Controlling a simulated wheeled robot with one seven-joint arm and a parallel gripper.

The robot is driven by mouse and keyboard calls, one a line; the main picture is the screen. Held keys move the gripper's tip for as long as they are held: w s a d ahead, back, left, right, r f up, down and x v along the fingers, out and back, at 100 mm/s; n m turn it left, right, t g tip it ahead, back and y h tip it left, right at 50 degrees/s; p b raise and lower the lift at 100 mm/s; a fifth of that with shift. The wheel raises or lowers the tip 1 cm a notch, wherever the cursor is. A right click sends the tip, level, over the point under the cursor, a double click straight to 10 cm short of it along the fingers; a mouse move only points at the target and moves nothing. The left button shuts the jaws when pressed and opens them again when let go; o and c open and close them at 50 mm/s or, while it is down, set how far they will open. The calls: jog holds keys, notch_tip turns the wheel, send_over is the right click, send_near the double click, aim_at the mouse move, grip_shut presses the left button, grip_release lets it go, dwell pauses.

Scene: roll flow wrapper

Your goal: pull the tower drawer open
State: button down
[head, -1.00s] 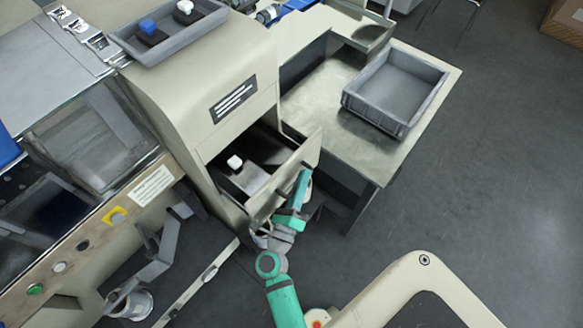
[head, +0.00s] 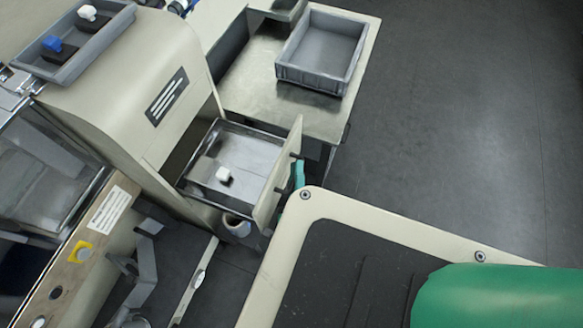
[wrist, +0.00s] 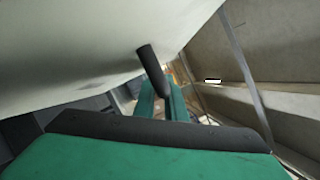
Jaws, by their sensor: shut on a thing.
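The tower drawer (head: 245,152) stands well out of the beige tower (head: 150,65) in the head view. Its grey inside shows, with a small white-topped block (head: 223,175) on its floor. In the wrist view the pale drawer front (wrist: 90,40) fills the upper left. The dark drawer handle (wrist: 150,66) sticks out from it. My gripper (wrist: 160,97) is shut on the handle, its teal fingers around it. In the head view only a teal bit of my arm (head: 298,172) shows beside the drawer front; my own body hides the rest.
A bench (head: 240,95) with an empty grey crate (head: 345,82) stands to the right of the drawer. A grey tray (head: 75,68) with blue and white pieces sits on the tower. A control panel (head: 62,270) is at lower left. Open dark floor lies to the right.

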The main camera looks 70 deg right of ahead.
jog(key=shift+f, duration=0.1)
jog(key=c, duration=1.8)
grip_release()
jog(key=shift+w, duration=0.15)
jog(key=shift+s+a, duration=0.25)
jog(key=shift+s, duration=0.15)
jog(key=v, duration=1)
jog(key=shift+w+a, duration=0.1)
jog(key=shift+w, duration=0.1)
jog(key=shift+w, duration=0.15)
